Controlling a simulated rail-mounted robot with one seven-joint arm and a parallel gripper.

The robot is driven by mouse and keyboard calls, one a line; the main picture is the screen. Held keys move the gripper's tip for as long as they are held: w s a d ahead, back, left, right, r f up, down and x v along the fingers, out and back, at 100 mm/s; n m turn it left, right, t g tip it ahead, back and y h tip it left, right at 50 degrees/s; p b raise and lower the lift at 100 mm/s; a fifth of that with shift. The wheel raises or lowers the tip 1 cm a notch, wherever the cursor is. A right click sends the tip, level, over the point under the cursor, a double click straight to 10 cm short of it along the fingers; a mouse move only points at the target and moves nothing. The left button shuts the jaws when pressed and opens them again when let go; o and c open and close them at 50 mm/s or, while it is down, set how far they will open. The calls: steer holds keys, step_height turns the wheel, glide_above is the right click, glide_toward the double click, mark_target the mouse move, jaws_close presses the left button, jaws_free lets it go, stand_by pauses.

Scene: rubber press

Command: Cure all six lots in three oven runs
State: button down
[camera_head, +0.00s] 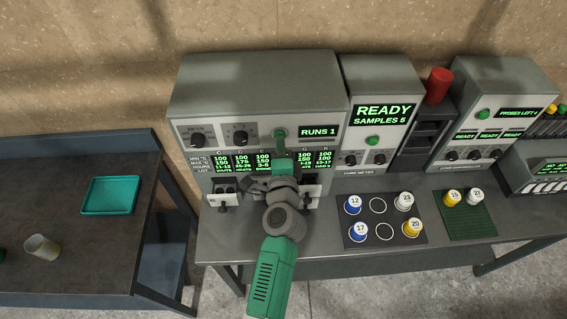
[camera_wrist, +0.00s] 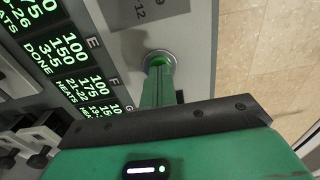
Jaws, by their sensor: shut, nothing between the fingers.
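The oven (camera_head: 258,90) is a grey cabinet with a RUNS 1 display (camera_head: 319,131) and green-lit columns of figures, some hidden behind my arm. My gripper (camera_head: 280,146) is shut and empty at the oven front, its tips at a round ringed button (camera_wrist: 158,59); contact is unclear. On a black mat (camera_head: 362,222) stand a blue lot 12 (camera_head: 352,204), a blue lot 17 (camera_head: 360,234), a white-topped lot (camera_head: 403,201) and a yellow lot 20 (camera_head: 411,229). On a green mat (camera_head: 470,228) stand a yellow lot 15 (camera_head: 453,198) and a white-topped lot (camera_head: 476,200).
A meter (camera_head: 381,105) reads READY, SAMPLES 5. Another unit (camera_head: 495,105) reads PROBES LEFT, with a red-topped column (camera_head: 438,85) between them. A teal tray (camera_head: 110,195) and a pale cup (camera_head: 41,247) are on the left table. Two circles on the black mat are empty.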

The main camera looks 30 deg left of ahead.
steer(key=v, duration=1.3)
steer(key=shift+f, duration=0.15)
steer(key=w+d+r+n+t+p, duration=0.1)
steer(key=d+r+n+t, duration=0.2)
steer(key=r, duration=1.1)
steer(key=w+d+r+n+t+p, duration=0.15)
steer(key=r+n, duration=0.35)
steer(key=r, duration=0.8)
steer(key=s+d+r+n+t+h, duration=0.1)
steer(key=s+d+r+h, duration=0.2)
steer(key=r, duration=0.5)
steer(key=s+d+r+n+t+h+p, duration=0.1)
steer(key=s+d+r+t+h, duration=0.1)
steer(key=s+d+r, duration=0.3)
steer(key=s+d+r+n+t+h+p, duration=0.1)
steer(key=s+d+r+t+h, duration=0.1)
steer(key=r, duration=1)
steer(key=s+d+h, duration=0.1)
steer(key=d+h, duration=0.1)
steer(key=shift+s+d+n, duration=0.4)
